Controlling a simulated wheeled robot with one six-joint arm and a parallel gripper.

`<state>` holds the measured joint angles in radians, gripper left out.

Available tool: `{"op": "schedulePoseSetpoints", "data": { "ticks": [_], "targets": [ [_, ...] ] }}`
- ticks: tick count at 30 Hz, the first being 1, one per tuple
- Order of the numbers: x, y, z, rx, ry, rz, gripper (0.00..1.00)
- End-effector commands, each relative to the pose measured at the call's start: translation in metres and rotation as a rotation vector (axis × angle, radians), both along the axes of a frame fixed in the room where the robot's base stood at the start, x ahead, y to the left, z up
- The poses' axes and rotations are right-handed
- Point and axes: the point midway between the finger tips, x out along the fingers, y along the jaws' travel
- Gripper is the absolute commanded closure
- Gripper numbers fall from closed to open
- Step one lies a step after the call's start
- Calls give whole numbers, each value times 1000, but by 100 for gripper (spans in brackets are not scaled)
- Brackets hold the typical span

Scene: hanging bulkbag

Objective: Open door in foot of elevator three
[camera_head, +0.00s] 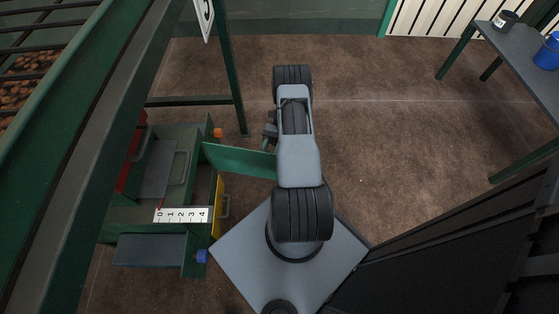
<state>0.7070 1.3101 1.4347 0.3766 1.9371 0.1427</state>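A green box-shaped foot (190,262) stands at the lower left under a green frame. A flat green door panel (238,160) juts out from its upper right corner toward my arm, standing clear of the box's right side. Its right end passes close to or behind my arm. My gripper (269,134) shows only as a small dark part left of my grey arm, just above the panel's right end. The arm hides most of it, so its fingers and any contact with the panel cannot be made out. I cannot read a foot number for certain.
A grey table (520,60) with a blue cup (547,52) stands upper right. Brown floor (390,130) is clear between.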

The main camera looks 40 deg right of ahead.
Motion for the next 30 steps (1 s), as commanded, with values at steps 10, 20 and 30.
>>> {"op": "schedulePoseSetpoints", "data": {
  "ticks": [10, 20, 30],
  "targets": [
    [-61, 28, 51, 2, 3, -1, 64],
    [-96, 44, 65, 1, 0, -1, 64],
    [-102, 47, 66, 0, -1, -1, 64]
  ]
}}
